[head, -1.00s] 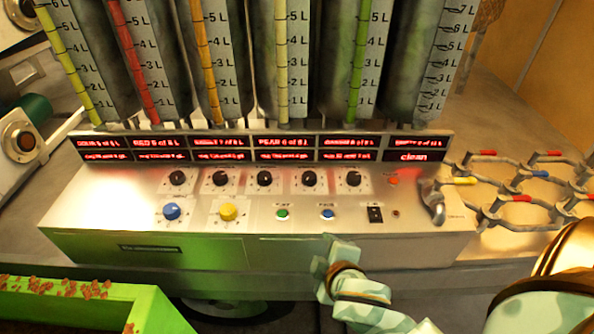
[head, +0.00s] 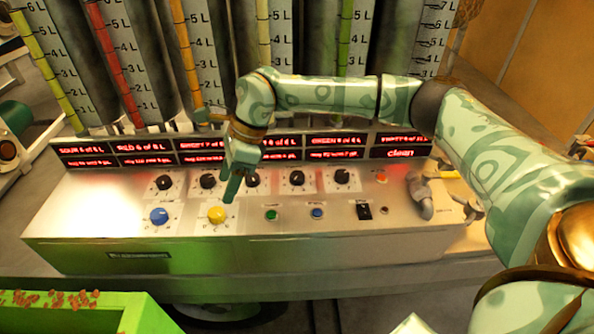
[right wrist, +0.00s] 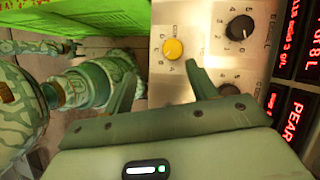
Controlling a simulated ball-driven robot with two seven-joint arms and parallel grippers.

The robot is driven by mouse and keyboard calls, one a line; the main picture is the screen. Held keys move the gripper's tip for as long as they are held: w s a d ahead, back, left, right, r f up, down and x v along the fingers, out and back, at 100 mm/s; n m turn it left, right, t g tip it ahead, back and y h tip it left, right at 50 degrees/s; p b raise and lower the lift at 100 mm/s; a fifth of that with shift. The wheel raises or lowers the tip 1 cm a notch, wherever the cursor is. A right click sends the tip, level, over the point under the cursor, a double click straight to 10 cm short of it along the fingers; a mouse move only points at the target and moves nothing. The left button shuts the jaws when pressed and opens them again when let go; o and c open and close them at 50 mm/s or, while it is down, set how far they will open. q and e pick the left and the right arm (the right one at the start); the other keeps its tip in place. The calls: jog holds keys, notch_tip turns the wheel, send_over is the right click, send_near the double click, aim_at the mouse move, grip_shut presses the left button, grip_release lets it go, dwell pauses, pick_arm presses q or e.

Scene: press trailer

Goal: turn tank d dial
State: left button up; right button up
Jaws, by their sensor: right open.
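A row of black dials sits on the metal control panel (head: 120,235), below the red displays. The fourth from the left (head: 297,178) appears to be tank D's; its label is too small to read. My right gripper (head: 228,186) is above the panel, left of that dial and apart from it, partly covering the third dial (head: 253,179). In the right wrist view my right gripper (right wrist: 160,60) is open and empty, its fingers on either side of a yellow knob (right wrist: 173,48) seen beyond. Black dials (right wrist: 240,27) show right of the fingers.
A blue knob (head: 159,216), the yellow knob (head: 217,214), green (head: 271,215) and blue buttons (head: 317,212) and a black switch (head: 364,211) line the panel's lower row. A metal spout (head: 423,199) stands right. Tall tanks rise behind. A green bin (head: 140,315) is front left.

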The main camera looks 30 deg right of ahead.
jog(key=w+d+r+m+h, duration=0.1)
jog(key=w+d+r+h, duration=0.15)
jog(key=d, duration=0.65)
notch_tip(320, 180, up, 4)
jog(key=m+h, duration=0.2)
jog(key=h, duration=0.1)
send_over(297, 175)
notch_tip(297, 175, down, 15)
jog(key=b, duration=0.5)
jog(key=shift+d, duration=0.1)
pick_arm(q)
jog(key=f, duration=0.1)
jog(key=s+f, duration=0.1)
jog(key=f, duration=0.1)
jog(key=s+f, duration=0.1)
jog(key=f, duration=0.1)
pick_arm(e)
jog(key=c, duration=1)
